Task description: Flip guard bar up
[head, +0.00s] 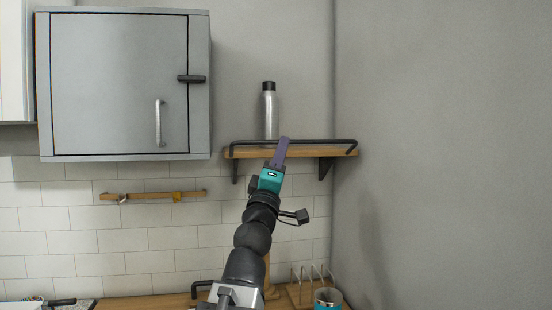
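The black guard bar (325,141) runs along the wooden shelf (315,153) on the back wall, just above the shelf's surface. Its ends bend down at the left and right sides of the shelf. My gripper (284,141) is raised to the middle of the shelf, with a purple finger across the line of the bar. The finger hides a short stretch of the bar. I see the gripper from behind, so I cannot tell whether it touches the bar or how far it is open.
A silver bottle with a black cap (269,112) stands on the shelf, just left of my gripper. A grey cabinet (120,85) hangs at the left. A wooden hook rail (150,197) is below it. The counter (165,302) holds a rack (312,274) and a cup (328,297).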

